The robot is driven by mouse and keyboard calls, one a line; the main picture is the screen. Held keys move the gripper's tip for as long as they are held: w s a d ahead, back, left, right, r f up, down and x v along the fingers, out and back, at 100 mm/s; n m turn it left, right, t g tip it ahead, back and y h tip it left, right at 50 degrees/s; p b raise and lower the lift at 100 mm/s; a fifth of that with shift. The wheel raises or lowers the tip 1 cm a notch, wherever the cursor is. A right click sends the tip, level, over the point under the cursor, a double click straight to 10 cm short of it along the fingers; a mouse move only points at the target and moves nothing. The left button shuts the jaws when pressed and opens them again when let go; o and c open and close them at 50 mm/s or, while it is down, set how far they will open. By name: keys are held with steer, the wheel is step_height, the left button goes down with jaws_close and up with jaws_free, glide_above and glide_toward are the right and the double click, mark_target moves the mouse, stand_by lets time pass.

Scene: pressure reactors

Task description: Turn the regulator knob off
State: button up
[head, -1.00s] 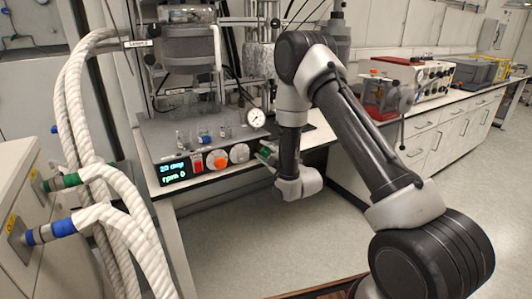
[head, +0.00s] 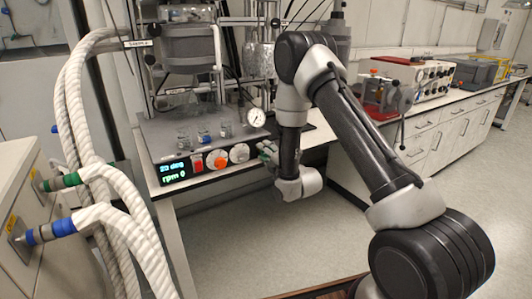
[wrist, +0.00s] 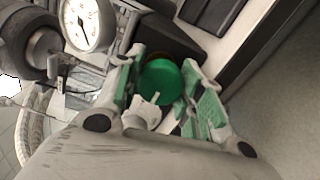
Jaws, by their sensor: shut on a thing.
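The regulator knob (wrist: 160,82) is a round green knob in the wrist view, between the two fingers of my gripper (wrist: 170,90). My gripper is shut on it, with green pads on the inner sides of the fingers. A small white piece (wrist: 146,112) shows just below the knob; I cannot tell what it belongs to. In the head view my gripper (head: 267,150) is at the right end of the reactor's control box, and the knob is hidden there.
A round pressure gauge (head: 256,118) stands close to my gripper and shows in the wrist view (wrist: 84,22). White hoses (head: 85,130) hang left.

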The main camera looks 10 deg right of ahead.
stand_by(0.4)
steer(key=o, duration=1)
steer(key=shift+a, duration=0.1)
steer(key=shift+s, duration=0.1)
steer(key=shift+v, duration=3.95)
